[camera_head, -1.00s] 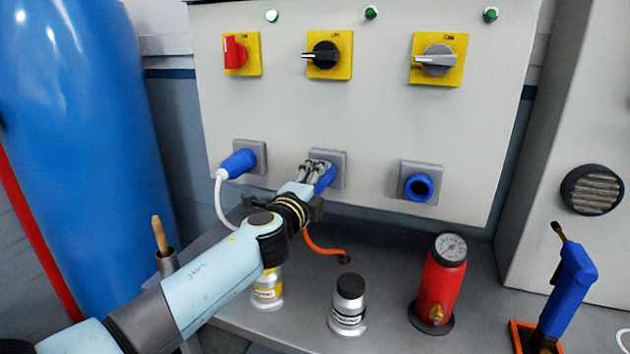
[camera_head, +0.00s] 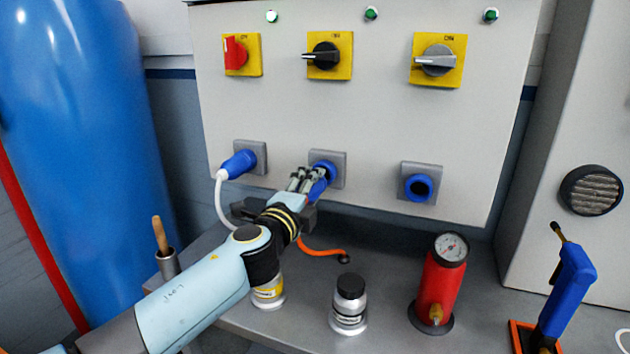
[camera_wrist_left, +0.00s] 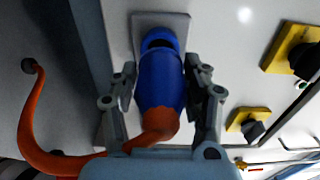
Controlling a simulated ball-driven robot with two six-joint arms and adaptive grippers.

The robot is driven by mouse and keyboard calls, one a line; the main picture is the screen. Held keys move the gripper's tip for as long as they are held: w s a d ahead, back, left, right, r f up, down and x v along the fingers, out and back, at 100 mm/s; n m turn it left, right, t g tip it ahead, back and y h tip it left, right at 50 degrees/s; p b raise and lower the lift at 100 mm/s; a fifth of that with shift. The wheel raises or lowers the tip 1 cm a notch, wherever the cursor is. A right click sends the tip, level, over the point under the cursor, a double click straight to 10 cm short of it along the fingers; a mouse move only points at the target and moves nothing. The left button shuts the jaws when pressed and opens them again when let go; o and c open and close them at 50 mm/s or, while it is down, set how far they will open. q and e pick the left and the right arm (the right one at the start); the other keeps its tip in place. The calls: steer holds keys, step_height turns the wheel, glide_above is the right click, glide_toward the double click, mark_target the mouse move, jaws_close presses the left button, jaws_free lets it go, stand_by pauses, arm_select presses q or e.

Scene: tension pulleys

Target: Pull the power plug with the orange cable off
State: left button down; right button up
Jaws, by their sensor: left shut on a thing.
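The blue power plug (camera_head: 318,189) with the orange cable (camera_head: 322,251) is in front of the middle socket (camera_head: 339,162) on the grey panel. My left gripper (camera_head: 306,181) is shut on this plug. In the left wrist view the plug (camera_wrist_left: 160,82) lies between the two fingers of the left gripper (camera_wrist_left: 162,95), and the orange cable (camera_wrist_left: 45,158) leaves its near end and curves left. The blue ring and dark opening of the socket (camera_wrist_left: 158,40) show beyond the plug. I cannot tell whether the plug tip is fully clear of it. My right gripper is not in view.
A blue plug with a white cable (camera_head: 238,164) sits in the left socket. The right socket (camera_head: 419,187) is empty. Below are a silver canister (camera_head: 348,312), a yellow-labelled canister (camera_head: 268,291), a red gauge cylinder (camera_head: 442,285) and a blue torch (camera_head: 568,290).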

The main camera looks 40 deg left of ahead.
arm_select(q)
steer(key=shift+v, duration=1.2)
